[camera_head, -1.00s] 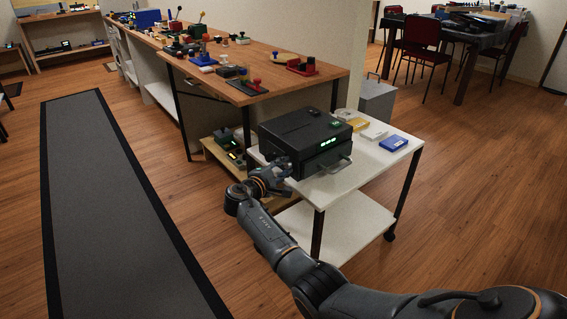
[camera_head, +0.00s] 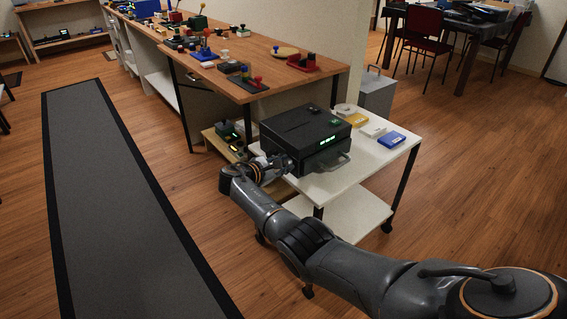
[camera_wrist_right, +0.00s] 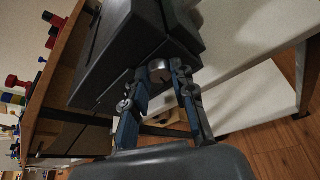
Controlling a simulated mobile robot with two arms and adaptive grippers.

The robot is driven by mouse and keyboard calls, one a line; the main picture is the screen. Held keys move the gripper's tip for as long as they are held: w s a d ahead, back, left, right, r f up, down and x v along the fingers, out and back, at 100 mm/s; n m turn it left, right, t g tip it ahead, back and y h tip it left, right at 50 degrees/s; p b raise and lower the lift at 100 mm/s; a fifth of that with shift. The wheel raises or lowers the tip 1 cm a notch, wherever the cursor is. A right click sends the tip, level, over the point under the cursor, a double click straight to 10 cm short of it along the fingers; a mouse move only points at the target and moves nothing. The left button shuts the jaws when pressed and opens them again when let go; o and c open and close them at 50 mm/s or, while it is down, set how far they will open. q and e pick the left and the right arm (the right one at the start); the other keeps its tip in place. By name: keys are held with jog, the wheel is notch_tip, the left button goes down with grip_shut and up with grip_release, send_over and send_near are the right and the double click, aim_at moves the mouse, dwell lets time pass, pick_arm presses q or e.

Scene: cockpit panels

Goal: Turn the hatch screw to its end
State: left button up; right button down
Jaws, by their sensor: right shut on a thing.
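A dark box-shaped device (camera_head: 305,138) with a lit green display and a front handle stands on the white cart. In the right wrist view, a round silver screw head (camera_wrist_right: 160,70) sticks out of the side of the dark box (camera_wrist_right: 135,55). My right gripper (camera_head: 283,163) is at the box's left side in the head view. In the right wrist view, the blue-grey fingers of my right gripper (camera_wrist_right: 161,78) stand on both sides of the screw head and are shut on it. In the head view, the gripper hides the screw. My left gripper is not in view.
The white cart (camera_head: 345,180) also holds a blue case (camera_head: 391,139), a white one (camera_head: 374,129) and a yellow one (camera_head: 357,120). A wooden workbench (camera_head: 285,75) with several mounted devices stands behind. A grey box (camera_head: 378,95) is behind the cart.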

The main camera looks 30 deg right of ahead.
jog(key=shift+n+g, duration=0.3)
jog(key=shift+n, duration=0.1)
jog(key=shift+f, duration=0.1)
jog(key=c, duration=1.1)
grip_release()
jog(key=v, duration=1.2)
jog(key=shift+w, duration=0.1)
